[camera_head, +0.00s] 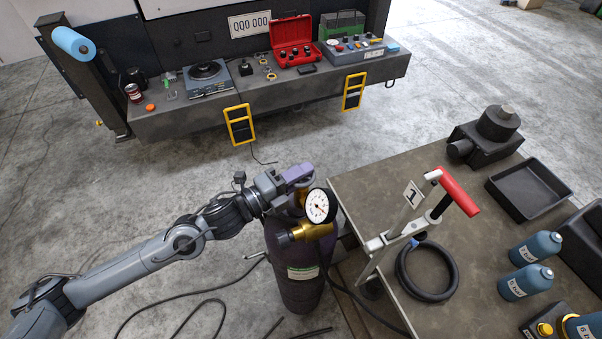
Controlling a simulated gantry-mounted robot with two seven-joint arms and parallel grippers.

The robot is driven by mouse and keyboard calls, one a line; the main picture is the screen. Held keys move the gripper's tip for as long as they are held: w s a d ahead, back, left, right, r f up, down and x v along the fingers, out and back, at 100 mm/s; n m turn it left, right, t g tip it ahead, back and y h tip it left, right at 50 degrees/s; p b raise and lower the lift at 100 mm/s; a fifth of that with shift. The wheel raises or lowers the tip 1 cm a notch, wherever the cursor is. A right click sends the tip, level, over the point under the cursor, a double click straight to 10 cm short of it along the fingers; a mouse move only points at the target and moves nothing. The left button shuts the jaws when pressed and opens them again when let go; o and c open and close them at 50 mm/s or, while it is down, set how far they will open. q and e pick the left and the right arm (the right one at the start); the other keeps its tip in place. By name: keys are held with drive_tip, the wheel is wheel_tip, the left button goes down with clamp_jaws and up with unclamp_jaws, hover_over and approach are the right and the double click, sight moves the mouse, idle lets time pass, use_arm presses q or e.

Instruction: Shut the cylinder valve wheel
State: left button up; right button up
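A dark purple gas cylinder (299,270) stands upright on the floor at lower middle. A brass valve with an outlet (297,236) and a round white pressure gauge (319,205) sits on its top. My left arm reaches in from the left, and its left gripper (298,174), with purple fingers, is over the top of the valve. I cannot make out the valve wheel; the fingers cover that spot. Whether the fingers are closed on the wheel or only around it does not show. My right gripper is out of view.
A table (350,190) stands right of the cylinder with a red-handled tool (457,192), a coiled hose (427,272), a black tray (530,188) and blue bottles (526,282). Dark hoses lie on the floor. A grey bench (190,118) with equipment stands behind, with open floor between.

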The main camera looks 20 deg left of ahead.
use_arm(q)
clamp_jaws()
